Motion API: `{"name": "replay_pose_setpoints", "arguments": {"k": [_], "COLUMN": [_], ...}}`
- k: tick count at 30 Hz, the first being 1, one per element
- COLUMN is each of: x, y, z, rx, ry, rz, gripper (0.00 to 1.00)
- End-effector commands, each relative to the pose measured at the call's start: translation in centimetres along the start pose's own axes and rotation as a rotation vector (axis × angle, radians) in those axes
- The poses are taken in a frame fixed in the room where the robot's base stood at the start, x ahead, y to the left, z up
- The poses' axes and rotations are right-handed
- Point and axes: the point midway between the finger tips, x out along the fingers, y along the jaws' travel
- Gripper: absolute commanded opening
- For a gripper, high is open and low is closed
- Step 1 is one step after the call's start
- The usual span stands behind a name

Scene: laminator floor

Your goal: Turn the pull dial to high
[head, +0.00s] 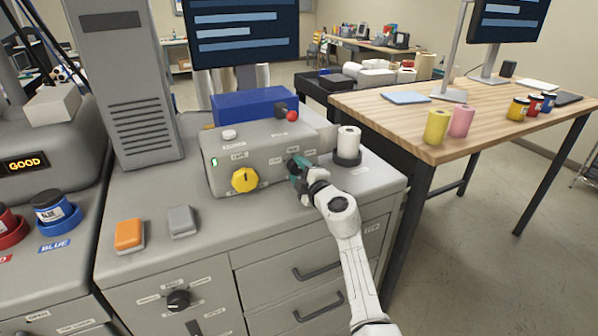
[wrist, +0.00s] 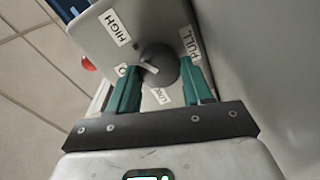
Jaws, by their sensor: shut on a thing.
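The pull dial (wrist: 160,63) is a dark grey round knob with a white pointer mark, on the face of a light grey box (head: 222,150). In the wrist view the mark lies towards the left side of the knob. A HIGH label (wrist: 115,27) is at its upper left, a PULL label (wrist: 190,43) at its upper right, and other labels are partly hidden by the fingers. My gripper (wrist: 163,88) has its two teal fingers on either side of the knob, shut on it. In the head view my gripper (head: 297,168) hides most of the dial.
A yellow knob (head: 244,180) is left of my gripper on the same box. A white roll (head: 348,142) stands close on the right. An orange block (head: 129,235) and a grey block (head: 182,222) lie on the cabinet top. A red button (head: 292,115) is behind.

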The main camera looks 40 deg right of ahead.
Motion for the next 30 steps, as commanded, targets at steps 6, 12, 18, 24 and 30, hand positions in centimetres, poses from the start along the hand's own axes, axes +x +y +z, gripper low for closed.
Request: {"name": "replay_pose_setpoints", "arguments": {"k": [6, 12, 18, 24, 30], "x": [0.0, 0.0, -0.1, -1.5, -4.8], "y": [-0.2, -0.1, -0.1, -0.2, -0.2], "z": [0.2, 0.1, 0.1, 0.1, 0.1], "rx": [0.002, 0.001, 0.0, -0.002, -0.003], "ry": [-0.003, -0.001, -0.001, -0.002, -0.002], "rz": [-0.002, -0.001, -0.001, 0.0, -0.002], "gripper": [0.6, 0.75, 0.75, 0.75, 0.75]}}
